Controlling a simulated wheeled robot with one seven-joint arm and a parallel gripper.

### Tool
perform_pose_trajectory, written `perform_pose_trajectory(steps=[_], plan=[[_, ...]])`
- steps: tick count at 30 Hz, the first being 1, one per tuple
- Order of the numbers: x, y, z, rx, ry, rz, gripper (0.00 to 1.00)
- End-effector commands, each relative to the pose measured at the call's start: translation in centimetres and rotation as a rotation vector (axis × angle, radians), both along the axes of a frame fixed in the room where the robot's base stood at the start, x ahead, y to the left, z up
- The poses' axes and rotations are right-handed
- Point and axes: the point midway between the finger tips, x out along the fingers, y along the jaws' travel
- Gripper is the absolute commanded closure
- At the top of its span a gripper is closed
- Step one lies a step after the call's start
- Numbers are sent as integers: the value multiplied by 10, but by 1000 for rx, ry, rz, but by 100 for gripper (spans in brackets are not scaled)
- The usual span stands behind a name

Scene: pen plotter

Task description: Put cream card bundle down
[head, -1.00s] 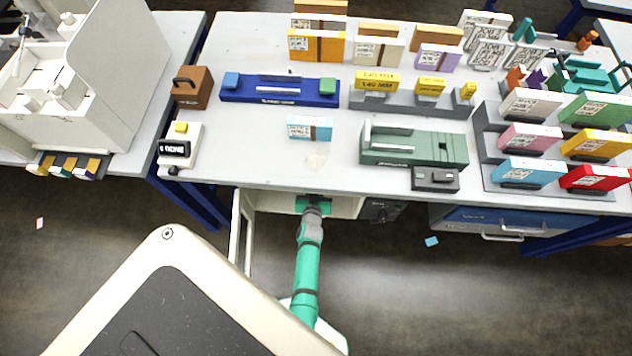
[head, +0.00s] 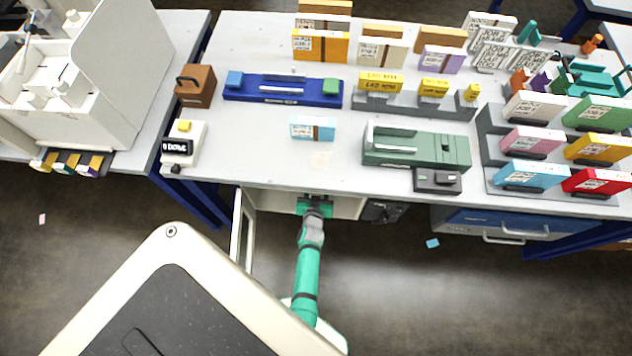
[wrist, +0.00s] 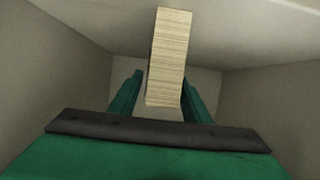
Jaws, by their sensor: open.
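The cream card bundle (wrist: 167,55) shows in the wrist view as a tall stack of thin layered edges, inside a pale box-like space. My gripper (wrist: 161,82) is open, with one green finger on each side of the bundle and a visible gap at each side. What lies under the bundle cannot be made out. In the head view my gripper (head: 314,205) reaches into the white cabinet (head: 345,207) under the table's front edge. The bundle is hidden there.
The cabinet's door (head: 242,232) stands open left of my arm. Pale walls (wrist: 70,45) lie close on both sides in the wrist view. Above is the grey table (head: 240,165) with a green device (head: 415,148), a blue rail (head: 280,92) and several card bundles.

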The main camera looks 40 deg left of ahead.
Motion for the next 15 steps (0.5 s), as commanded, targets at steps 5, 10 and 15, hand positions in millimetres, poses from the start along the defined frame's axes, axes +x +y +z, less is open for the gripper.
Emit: perform_pose_trajectory(steps=[5, 10, 15], plan=[[-24, -14, 10, -1, 1, 0, 56], [-47, -29, 22, 0, 1, 0, 56], [-68, -41, 32, -1, 1, 1, 56]])
